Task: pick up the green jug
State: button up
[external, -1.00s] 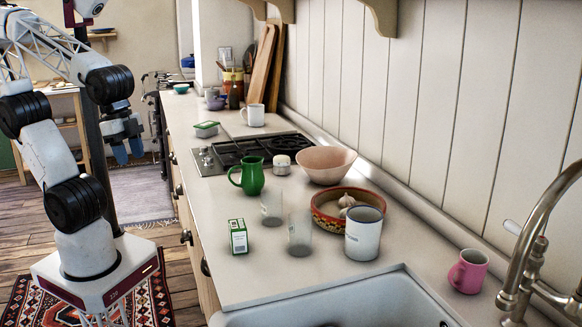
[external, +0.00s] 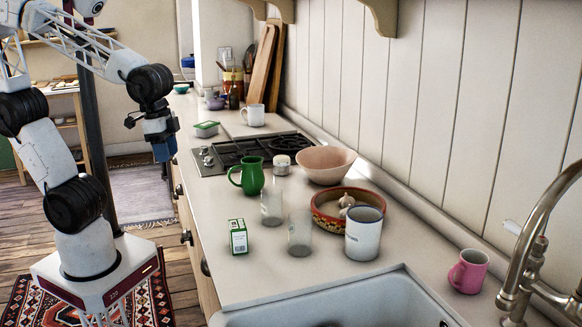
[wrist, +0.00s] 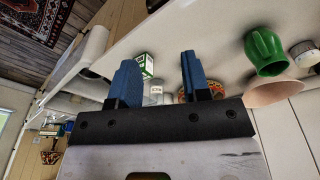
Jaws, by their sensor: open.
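The green jug (external: 249,176) stands upright on the countertop, near the front of the hob, with its handle toward the left. It also shows in the wrist view (wrist: 265,50), to the right of my fingers. My gripper (external: 164,150) is in the air by the counter's front edge, left of and higher in the picture than the jug. In the wrist view the two blue fingers (wrist: 158,82) are apart with nothing held between them.
Two clear glasses (external: 271,207) and a green-and-white carton (external: 238,236) stand before the jug. A pink bowl (external: 326,163), a small white-lidded jar (external: 281,164) and a black hob (external: 258,148) are close by. A patterned bowl (external: 325,220) and a white mug (external: 364,236) stand right.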

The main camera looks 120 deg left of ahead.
jog(key=w+a+f+n+g, duration=0.1)
jog(key=w+a+n, duration=0.1)
jog(key=a, duration=0.4)
jog(key=w+a+f+n, duration=0.2)
jog(key=w+a, duration=0.1)
jog(key=a, duration=0.2)
jog(key=n, duration=0.4)
send_near(246, 178)
jog(key=s, duration=0.1)
jog(key=s+d, duration=0.1)
jog(key=s+f, duration=0.1)
jog(key=shift+d+g, duration=0.25)
jog(key=shift+g, duration=0.15)
jog(key=shift+f, duration=0.1)
jog(key=shift+f, duration=1.25)
jog(key=shift+d+f, duration=0.15)
jog(key=shift+f, duration=2.45)
grip_shut()
